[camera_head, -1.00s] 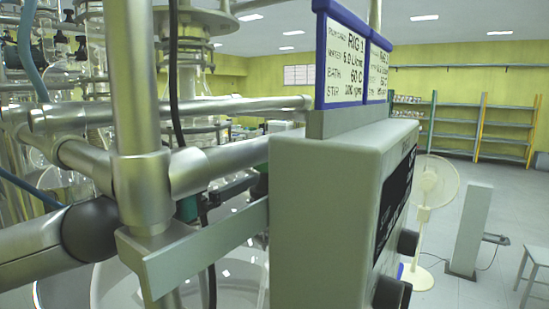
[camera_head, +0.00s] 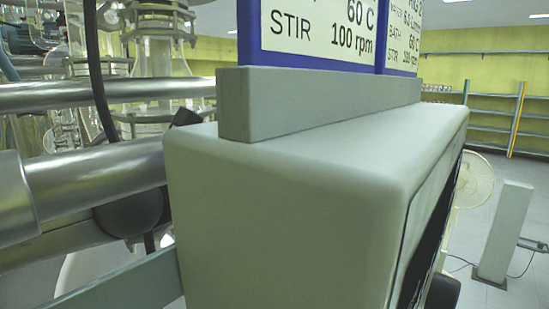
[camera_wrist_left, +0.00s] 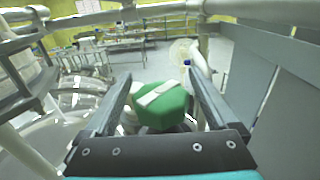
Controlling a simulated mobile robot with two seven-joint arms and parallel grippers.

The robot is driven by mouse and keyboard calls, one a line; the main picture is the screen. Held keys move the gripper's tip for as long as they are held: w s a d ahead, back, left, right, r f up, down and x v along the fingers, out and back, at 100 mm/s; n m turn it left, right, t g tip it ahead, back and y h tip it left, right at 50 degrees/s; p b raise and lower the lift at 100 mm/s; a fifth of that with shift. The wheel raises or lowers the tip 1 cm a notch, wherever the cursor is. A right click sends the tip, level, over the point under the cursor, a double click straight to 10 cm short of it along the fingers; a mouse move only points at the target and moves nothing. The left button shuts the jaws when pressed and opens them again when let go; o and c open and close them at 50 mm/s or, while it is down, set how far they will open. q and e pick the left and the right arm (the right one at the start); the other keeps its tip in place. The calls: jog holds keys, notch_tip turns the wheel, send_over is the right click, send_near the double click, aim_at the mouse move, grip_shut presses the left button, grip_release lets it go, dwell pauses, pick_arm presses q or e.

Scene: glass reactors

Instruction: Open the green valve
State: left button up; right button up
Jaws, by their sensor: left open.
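The green valve (camera_wrist_left: 166,108), a green knob with a pale bar across its top, shows in the left wrist view, in the middle of the picture. My left gripper (camera_wrist_left: 160,92) is open, with one dark finger on each side of the valve. I cannot tell whether the fingers touch it. The valve and my left gripper do not show in the head view. My right gripper is in neither view.
A grey control box (camera_head: 290,190) fills the middle of the head view, very close, with a blue-framed sign (camera_head: 330,35) above it. Metal rails (camera_head: 110,95) and glassware (camera_head: 155,50) stand at left. A white fan (camera_head: 474,180) and open floor lie beyond at right.

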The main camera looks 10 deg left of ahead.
pick_arm(q)
jog(key=shift+r, duration=0.1)
jog(key=shift+c, duration=0.7)
jog(key=shift+d, duration=0.1)
jog(key=c, duration=1.2)
jog(key=shift+c, duration=0.2)
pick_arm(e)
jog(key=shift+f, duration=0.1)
pick_arm(q)
jog(key=shift+n+t+y, duration=0.3)
jog(key=shift+n+y, duration=0.2)
jog(key=n+t+y, duration=0.1)
jog(key=n+y, duration=0.1)
jog(key=y, duration=0.1)
jog(key=a+n+y+p, duration=0.1)
jog(key=y, duration=0.2)
jog(key=shift+w+n+t, duration=0.2)
jog(key=shift+n+t, duration=0.2)
jog(key=shift+a+n+y+p, duration=0.25)
jog(key=shift+n+y, duration=0.5)
jog(key=shift+y, duration=0.45)
jog(key=shift+a+n+y+p, duration=0.15)
jog(key=shift+a+n+y, duration=0.1)
jog(key=shift+n+y, duration=0.75)
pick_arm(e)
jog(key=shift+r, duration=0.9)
